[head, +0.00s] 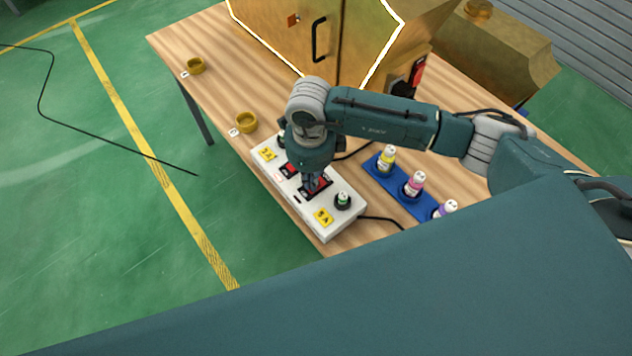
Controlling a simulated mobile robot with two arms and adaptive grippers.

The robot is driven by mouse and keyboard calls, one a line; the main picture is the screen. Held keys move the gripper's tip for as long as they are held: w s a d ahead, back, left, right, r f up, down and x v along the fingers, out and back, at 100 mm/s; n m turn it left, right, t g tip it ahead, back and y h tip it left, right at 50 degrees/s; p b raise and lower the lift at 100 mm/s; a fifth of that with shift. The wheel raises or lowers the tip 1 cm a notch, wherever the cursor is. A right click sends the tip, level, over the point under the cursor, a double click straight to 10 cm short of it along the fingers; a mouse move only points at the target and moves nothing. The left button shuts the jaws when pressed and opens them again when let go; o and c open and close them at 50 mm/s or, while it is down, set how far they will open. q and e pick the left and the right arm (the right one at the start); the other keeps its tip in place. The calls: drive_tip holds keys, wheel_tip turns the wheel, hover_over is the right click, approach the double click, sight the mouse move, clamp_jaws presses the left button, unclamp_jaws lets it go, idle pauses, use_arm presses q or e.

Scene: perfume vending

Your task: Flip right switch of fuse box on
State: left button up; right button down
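The fuse box appears to be the long white box (326,231) on the table's front edge. Two black-and-red switches show on its top: the right switch (323,187) and the left switch (289,170). My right gripper (310,187) points down over the right switch, and its fingers seem to be at or just above it. The gripper and wrist hide part of this switch, so its position and any contact cannot be told. Whether the fingers are open or shut is also unclear. My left gripper is not in view.
A green-topped black button (343,201) and yellow labels are on the white box. A blue tray (399,194) with three small bottles lies to its right. Yellow cups (246,122) stand to the left. A large gold cabinet (289,45) stands behind, with black cables on the table.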

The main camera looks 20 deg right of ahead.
drive_tip(key=shift+f, duration=0.25)
drive_tip(key=shift+r, duration=0.1)
drive_tip(key=shift+r+p, duration=0.45)
drive_tip(key=shift+r, duration=0.35)
drive_tip(key=shift+r+p, duration=1.45)
drive_tip(key=shift+r, duration=1.25)
drive_tip(key=shift+f, duration=0.1)
